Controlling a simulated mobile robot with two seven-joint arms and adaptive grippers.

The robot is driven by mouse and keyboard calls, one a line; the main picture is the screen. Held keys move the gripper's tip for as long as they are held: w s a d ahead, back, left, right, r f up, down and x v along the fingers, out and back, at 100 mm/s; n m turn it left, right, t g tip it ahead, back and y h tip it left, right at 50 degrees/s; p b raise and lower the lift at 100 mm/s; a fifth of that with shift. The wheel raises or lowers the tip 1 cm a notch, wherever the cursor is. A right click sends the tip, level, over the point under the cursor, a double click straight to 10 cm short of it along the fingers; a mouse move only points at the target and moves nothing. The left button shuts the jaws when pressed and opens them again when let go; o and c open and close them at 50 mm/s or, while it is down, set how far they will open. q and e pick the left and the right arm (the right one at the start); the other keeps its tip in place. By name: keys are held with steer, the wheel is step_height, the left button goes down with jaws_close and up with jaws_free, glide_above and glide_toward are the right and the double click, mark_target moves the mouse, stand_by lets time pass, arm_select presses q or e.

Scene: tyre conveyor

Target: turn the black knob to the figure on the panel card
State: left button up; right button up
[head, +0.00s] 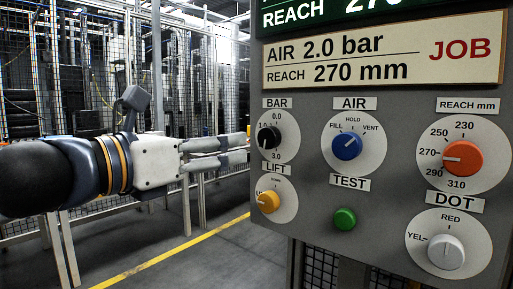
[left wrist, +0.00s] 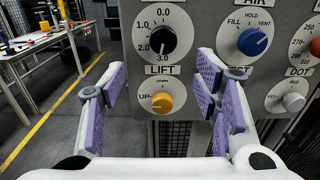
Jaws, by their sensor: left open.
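The black knob (head: 269,138) sits on a white dial marked 0.0 to 3.0 under the BAR label. In the left wrist view the black knob (left wrist: 162,40) has its white mark pointing down, near 3.0. The panel card (head: 384,50) reads AIR 2.0 bar, REACH 270 mm, JOB. My left gripper (head: 247,150) is open and empty, just left of the knob in the head view, its fingers toward the panel. In the left wrist view its purple-padded fingers (left wrist: 160,75) stand wide apart, below and either side of the knob, apparently not touching it. My right gripper is out of view.
Close by on the grey panel are the blue AIR knob (head: 347,146), orange REACH knob (head: 462,157), yellow LIFT knob (head: 268,202), green TEST button (head: 344,219) and white DOT knob (head: 446,252). Floor with a yellow line (head: 170,255) lies left.

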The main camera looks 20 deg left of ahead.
mark_target(266, 139)
arm_select(q)
steer(key=x, duration=0.6)
steer(key=b+x, duration=0.1)
steer(key=x, duration=0.5)
steer(key=shift+s+d+f, duration=0.1)
steer(key=shift+d+f, duration=0.05)
steer(key=shift+d, duration=0.1)
steer(key=c, duration=1.1)
